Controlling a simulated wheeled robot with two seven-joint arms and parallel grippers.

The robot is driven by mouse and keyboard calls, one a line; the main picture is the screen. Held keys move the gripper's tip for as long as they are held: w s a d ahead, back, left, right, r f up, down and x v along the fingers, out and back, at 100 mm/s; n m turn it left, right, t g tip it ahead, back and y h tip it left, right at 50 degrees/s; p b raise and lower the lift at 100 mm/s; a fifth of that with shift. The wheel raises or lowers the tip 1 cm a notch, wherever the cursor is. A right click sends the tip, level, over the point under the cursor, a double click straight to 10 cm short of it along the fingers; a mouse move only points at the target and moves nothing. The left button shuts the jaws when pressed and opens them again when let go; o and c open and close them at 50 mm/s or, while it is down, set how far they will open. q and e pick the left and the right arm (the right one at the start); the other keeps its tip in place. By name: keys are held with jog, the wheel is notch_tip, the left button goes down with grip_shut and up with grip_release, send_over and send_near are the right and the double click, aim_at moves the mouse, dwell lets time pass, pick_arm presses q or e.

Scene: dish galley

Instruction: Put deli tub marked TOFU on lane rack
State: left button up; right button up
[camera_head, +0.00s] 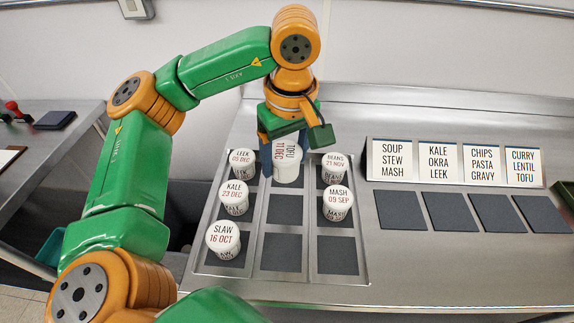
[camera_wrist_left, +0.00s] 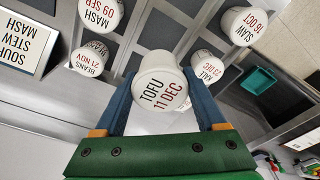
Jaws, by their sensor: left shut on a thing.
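The deli tub marked TOFU 11 DEC (camera_head: 286,165) is white and upright at the back of the middle column of a steel tray. My left gripper (camera_head: 285,148) is shut on it, with a blue finger on each side. In the left wrist view the TOFU tub (camera_wrist_left: 161,88) sits between the fingers of my left gripper (camera_wrist_left: 163,100). I cannot tell whether its base is clear of the tray. To the right, a row of dark square pads (camera_head: 451,211) lies before label cards; the rightmost card (camera_head: 523,166) reads CURRY, LENTIL, TOFU. My right gripper is not in view.
Tubs LEEK (camera_head: 243,158), KALE (camera_head: 234,198) and SLAW (camera_head: 223,240) stand in the tray's left column. BEANS (camera_head: 334,165) and MASH (camera_head: 338,203) stand in the right column. The tray's middle squares (camera_head: 284,210) are bare. The dark pads at the right are empty.

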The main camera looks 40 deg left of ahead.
pick_arm(q)
jog(key=w+a+f, duration=0.1)
jog(key=w+f, duration=0.1)
jog(key=w+a+f, duration=0.2)
jog(key=w+f, duration=0.1)
jog(key=w+a+f, duration=0.1)
jog(key=w+f, duration=0.1)
jog(key=shift+w+a+f, duration=0.15)
jog(key=shift+a+f, duration=0.05)
notch_tip(320, 180, down, 3)
jog(key=shift+r+p, duration=0.15)
jog(key=shift+p, duration=0.75)
jog(key=shift+f, duration=0.45)
jog(key=o, duration=1.4)
jog(key=shift+r, duration=0.5)
notch_tip(320, 180, up, 11)
jog(key=d, duration=0.1)
jog(key=shift+s+d+r, duration=0.2)
jog(key=shift+s, duration=0.1)
